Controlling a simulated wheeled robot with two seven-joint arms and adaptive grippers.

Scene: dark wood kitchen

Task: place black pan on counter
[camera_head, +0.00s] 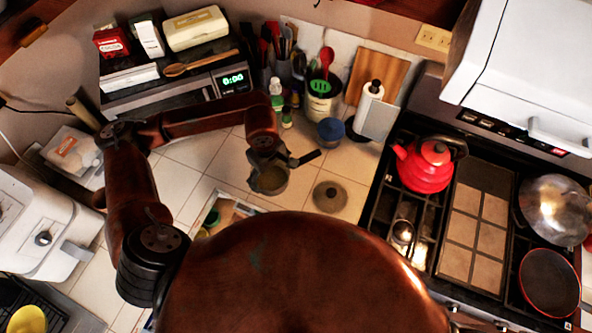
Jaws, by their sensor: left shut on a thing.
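A small dark pan (270,180) with a brownish inside and a short black handle (308,157) is at the middle of the tiled counter (205,165). My left gripper (266,158) is above its far rim and shut on it; the fingertips are partly hidden by my wrist. I cannot tell whether the pan's base touches the tiles or hangs just above them. A round dark lid (330,196) with a knob lies flat on the counter to the right of the pan, apart from it. My right gripper is not in view.
The stove (412,215) is at right with a red kettle (425,166), a steel domed vessel (553,210) and a red-rimmed pan (549,284). Behind are a blue-lidded jar (331,131), a paper roll (368,105) and a utensil crock (322,98). Bare tiles lie left of the pan.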

